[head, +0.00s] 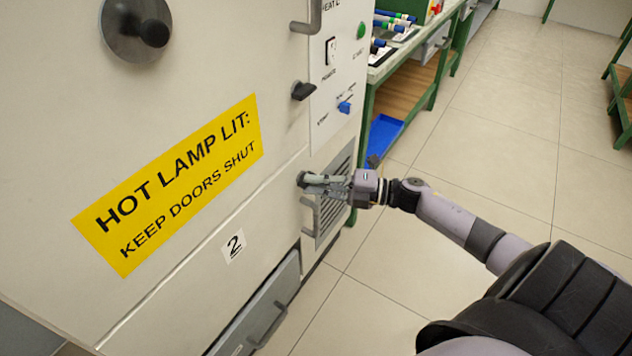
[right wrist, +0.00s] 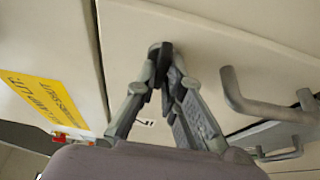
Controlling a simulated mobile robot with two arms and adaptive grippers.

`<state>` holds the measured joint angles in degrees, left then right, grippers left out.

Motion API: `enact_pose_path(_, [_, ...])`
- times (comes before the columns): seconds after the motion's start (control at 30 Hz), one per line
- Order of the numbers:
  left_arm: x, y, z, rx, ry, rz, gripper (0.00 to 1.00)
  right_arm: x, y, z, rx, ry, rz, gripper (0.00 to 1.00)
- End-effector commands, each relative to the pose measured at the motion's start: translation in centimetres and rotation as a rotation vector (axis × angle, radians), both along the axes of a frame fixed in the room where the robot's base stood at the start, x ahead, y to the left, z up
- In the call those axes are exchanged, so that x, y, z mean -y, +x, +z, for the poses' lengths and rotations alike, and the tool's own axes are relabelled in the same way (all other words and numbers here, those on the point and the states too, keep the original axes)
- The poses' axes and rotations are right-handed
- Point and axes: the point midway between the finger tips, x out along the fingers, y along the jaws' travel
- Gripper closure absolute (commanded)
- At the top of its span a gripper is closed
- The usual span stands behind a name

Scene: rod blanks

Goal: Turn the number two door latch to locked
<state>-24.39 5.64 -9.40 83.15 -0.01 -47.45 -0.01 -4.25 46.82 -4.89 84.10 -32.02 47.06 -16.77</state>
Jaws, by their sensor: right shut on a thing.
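The number two door (head: 262,215) is the lower pale door of the cabinet, with a white "2" label (head: 233,246). Its latch (head: 302,178) is a small dark knob near the door's right edge, above a grey bar handle. My right gripper (head: 312,183) reaches in from the right and is shut on this latch. In the right wrist view both fingertips (right wrist: 162,72) close around the dark latch (right wrist: 166,52). The fingers cover much of it, so I cannot tell which way it points. My left gripper is not in view.
The grey bar handle (right wrist: 250,103) stands out close beside my fingers. Above are another black latch (head: 303,91), a blue switch (head: 344,107) and a yellow "hot lamp lit" sign (head: 170,185). A green-framed bench (head: 372,100) stands behind. Open tiled floor lies right.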

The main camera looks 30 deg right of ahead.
Motion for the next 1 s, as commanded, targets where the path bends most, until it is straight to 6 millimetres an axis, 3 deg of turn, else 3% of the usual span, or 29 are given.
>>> enact_pose_path(0.17, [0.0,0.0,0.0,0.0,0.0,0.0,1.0,0.0,0.0,-0.1,0.0,-0.003,0.0,1.0])
enact_pose_path(0.2, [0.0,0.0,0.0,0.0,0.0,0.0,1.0,0.0,0.0,-0.1,0.0,-0.003,0.0,0.88])
enact_pose_path(0.47, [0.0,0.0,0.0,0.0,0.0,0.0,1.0,0.0,0.0,-0.1,-0.001,-0.001,0.0,0.71])
enact_pose_path(0.77, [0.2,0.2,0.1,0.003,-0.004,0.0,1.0,0.1,-0.1,0.0,-0.001,0.001,0.0,0.71])
enact_pose_path(1.0, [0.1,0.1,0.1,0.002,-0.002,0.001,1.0,2.2,-2.3,-0.2,-0.006,-0.001,-0.001,0.71])
